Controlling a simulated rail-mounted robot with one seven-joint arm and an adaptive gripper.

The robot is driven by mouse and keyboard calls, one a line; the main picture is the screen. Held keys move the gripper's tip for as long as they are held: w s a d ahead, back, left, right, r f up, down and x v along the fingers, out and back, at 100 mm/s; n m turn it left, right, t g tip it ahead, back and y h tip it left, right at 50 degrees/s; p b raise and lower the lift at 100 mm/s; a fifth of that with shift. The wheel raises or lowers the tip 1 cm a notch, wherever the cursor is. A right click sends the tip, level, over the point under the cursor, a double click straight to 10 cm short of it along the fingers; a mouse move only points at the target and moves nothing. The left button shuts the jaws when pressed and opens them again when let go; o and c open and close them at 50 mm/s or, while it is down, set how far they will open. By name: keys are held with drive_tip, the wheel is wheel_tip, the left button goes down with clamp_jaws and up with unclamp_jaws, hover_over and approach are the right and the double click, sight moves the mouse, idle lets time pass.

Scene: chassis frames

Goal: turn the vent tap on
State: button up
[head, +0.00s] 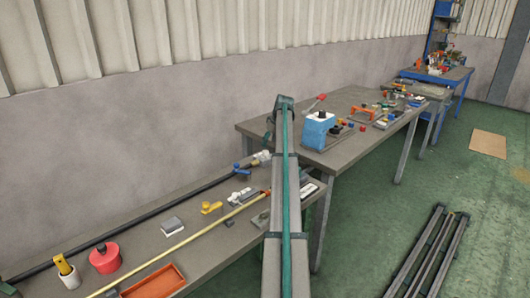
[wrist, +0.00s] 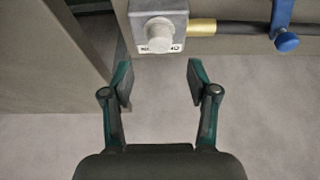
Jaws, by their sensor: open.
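In the wrist view a grey block with a round pale knob (wrist: 158,37) is at the top edge. A partly readable label is below the knob. A brass fitting (wrist: 201,28) joins the block to a black hose (wrist: 240,27), and a blue handle-like part (wrist: 284,30) sits on the hose. Which part is the vent tap I cannot tell for sure. My gripper (wrist: 159,82) is open and empty, its fingertips just short of the knob and apart from it. In the head view the blue part (head: 237,168) lies near the bench's far end; my arm hides my gripper.
The near bench (head: 196,245) holds a red round container (head: 104,258), a yellow-handled item in a white pot (head: 68,271), an orange tray (head: 155,283) and a long yellow rod (head: 190,240). Another bench (head: 262,128) with a blue box (head: 317,131) stands beyond. A wall runs behind.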

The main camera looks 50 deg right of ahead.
sight(266, 151)
drive_tip(key=p+x, duration=0.1)
drive_tip(key=x, duration=0.6)
drive_tip(key=shift+w+f, duration=0.15)
drive_tip(key=shift+f, duration=0.15)
clamp_jaws()
